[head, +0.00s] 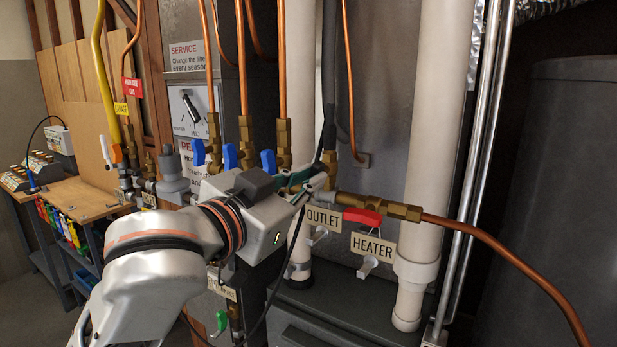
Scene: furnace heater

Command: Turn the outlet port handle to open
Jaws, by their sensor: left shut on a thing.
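My left gripper (308,182) reaches in from the left and is shut at the brass valve above the OUTLET tag (323,218). A teal-green handle (296,179) shows between its fingers, mostly hidden by them, and it looks like the outlet port handle. How far the handle is turned cannot be told. The brass fitting (375,205) with a red handle (362,217) is just right of the gripper, above the HEATER tag (373,247). My right gripper is not in view.
Several brass valves with blue handles (268,161) stand close behind and left of the gripper. A copper pipe (500,255) curves away right. A thick white pipe (432,130) stands at the right. A workbench (85,200) is at the far left.

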